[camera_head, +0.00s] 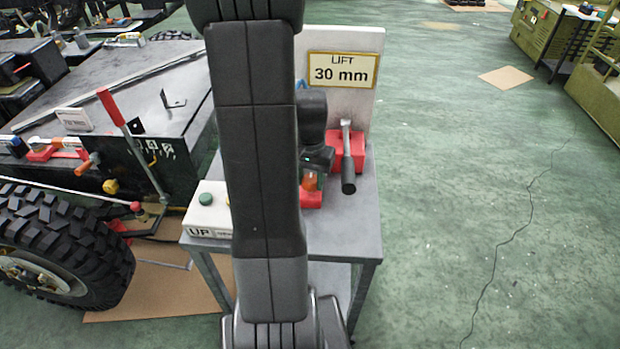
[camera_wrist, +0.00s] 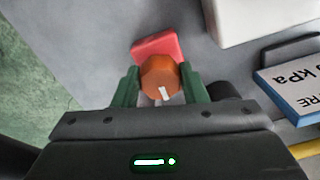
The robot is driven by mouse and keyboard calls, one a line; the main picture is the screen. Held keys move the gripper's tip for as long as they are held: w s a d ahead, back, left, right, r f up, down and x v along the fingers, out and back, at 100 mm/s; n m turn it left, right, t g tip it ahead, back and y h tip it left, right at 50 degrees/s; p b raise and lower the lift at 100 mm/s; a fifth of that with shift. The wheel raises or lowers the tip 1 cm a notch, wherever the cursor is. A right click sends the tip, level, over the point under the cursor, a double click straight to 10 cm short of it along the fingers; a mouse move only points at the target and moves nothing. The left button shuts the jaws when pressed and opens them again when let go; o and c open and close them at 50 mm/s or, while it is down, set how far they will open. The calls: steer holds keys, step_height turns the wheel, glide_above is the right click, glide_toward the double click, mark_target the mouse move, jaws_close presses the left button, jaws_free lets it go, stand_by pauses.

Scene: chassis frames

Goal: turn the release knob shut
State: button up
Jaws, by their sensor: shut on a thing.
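The release knob (camera_wrist: 160,76) is orange, with a white mark that points toward the bottom of the wrist view. It sits on a red block (camera_wrist: 152,44) on the grey cart top. My gripper (camera_wrist: 160,88) is shut on the knob, with one green finger on each side of it. In the head view the knob (camera_head: 310,181) shows just below my dark wrist, above the red block (camera_head: 311,201). My arm hides part of the cart around it.
A red lever base (camera_head: 346,150) with a black-handled lever stands right of my gripper. A "LIFT 30 mm" sign (camera_head: 342,71) is on an upright panel behind. A white "UP" box (camera_head: 206,215) is left of my arm.

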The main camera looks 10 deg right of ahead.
mark_target(310, 179)
steer(key=o, duration=1)
steer(key=shift+c, duration=0.2)
step_height(310, 179, up, 14)
steer(key=shift+f, duration=0.15)
step_height(310, 179, down, 14)
steer(key=shift+r, duration=0.1)
stand_by(0.6)
steer(key=shift+r, duration=0.15)
